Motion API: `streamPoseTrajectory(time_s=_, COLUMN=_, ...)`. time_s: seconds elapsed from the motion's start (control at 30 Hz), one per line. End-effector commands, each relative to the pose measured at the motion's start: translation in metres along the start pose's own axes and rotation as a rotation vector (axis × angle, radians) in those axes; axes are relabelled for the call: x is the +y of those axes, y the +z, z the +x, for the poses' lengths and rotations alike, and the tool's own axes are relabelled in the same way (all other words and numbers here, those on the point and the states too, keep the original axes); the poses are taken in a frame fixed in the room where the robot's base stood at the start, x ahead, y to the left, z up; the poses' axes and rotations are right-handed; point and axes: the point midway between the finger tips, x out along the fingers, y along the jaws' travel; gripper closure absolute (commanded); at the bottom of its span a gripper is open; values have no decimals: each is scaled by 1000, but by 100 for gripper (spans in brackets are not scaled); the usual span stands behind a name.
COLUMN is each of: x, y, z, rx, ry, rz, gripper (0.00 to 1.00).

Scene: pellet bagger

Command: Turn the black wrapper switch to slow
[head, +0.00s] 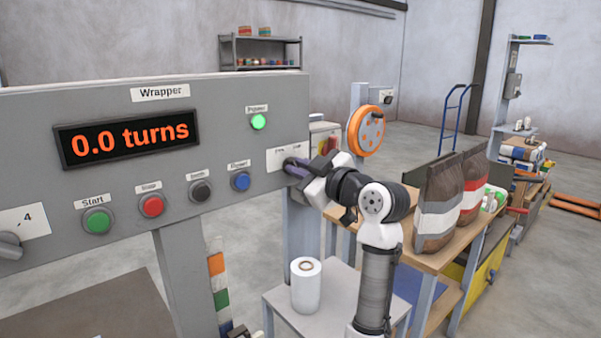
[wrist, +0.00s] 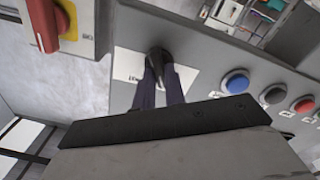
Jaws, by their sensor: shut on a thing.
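The grey wrapper panel (head: 100,170) fills the left of the head view, with a display reading 0.0 turns (head: 130,135). The black wrapper switch (wrist: 157,54) shows in the wrist view on a white label plate (wrist: 128,66). My gripper (wrist: 160,72) is shut on the switch, one finger on each side of it. In the head view my gripper (head: 291,170) is at the panel's right end and covers most of the switch. The label's lettering is too small and partly hidden, so I cannot tell which setting the switch points at.
Green (head: 97,221), red (head: 151,205), black (head: 200,191) and blue (head: 241,181) buttons lie left of my gripper. A red switch on a yellow plate (wrist: 66,22) is close by in the wrist view. A white roll (head: 305,285) stands below my arm.

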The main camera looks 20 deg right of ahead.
Motion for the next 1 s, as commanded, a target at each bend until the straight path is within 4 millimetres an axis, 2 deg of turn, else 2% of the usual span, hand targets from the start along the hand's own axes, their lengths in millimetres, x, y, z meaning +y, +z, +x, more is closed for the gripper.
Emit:
streamPoseTrajectory(time_s=0.37, x=0, y=0, z=0, rx=-1, ry=0, rz=-7, gripper=100)
streamPoseTrajectory(time_s=0.4, x=0, y=0, z=0, rx=-1, ry=0, rz=-7, gripper=84)
streamPoseTrajectory(time_s=0.53, x=0, y=0, z=0, rx=-1, ry=0, rz=-6, gripper=67)
streamPoseTrajectory(time_s=0.83, x=0, y=0, z=-1, rx=0, ry=0, rz=-5, gripper=66)
streamPoseTrajectory(time_s=1.0, x=0, y=1, z=-18, rx=-1, ry=4, rz=-6, gripper=66)
